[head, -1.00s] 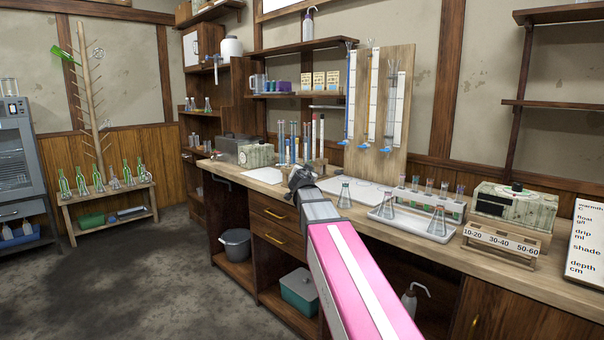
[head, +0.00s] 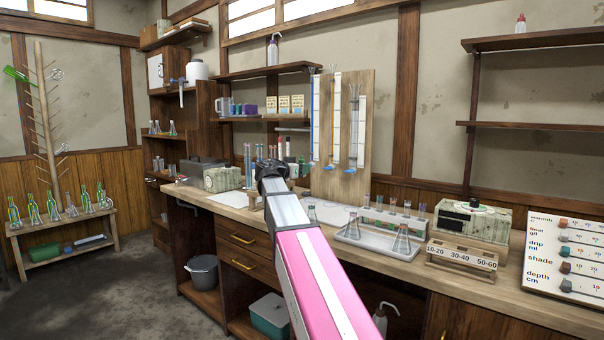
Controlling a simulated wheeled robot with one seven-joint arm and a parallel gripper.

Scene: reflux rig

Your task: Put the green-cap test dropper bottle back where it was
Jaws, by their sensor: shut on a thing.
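My gripper (head: 271,168) is at the far end of my pink and white arm, over the bench near the tall glass cylinders. I see it from behind, and its fingertips are hidden by the wrist. I cannot make out a green-cap bottle elsewhere in view.
The wooden bench (head: 480,290) carries a white tray (head: 375,246) with flasks, a tube rack (head: 393,221), a labelled wooden stand (head: 461,256) and a marked board (head: 545,275). A burette panel (head: 325,185) stands behind. Floor (head: 120,290) at left is clear.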

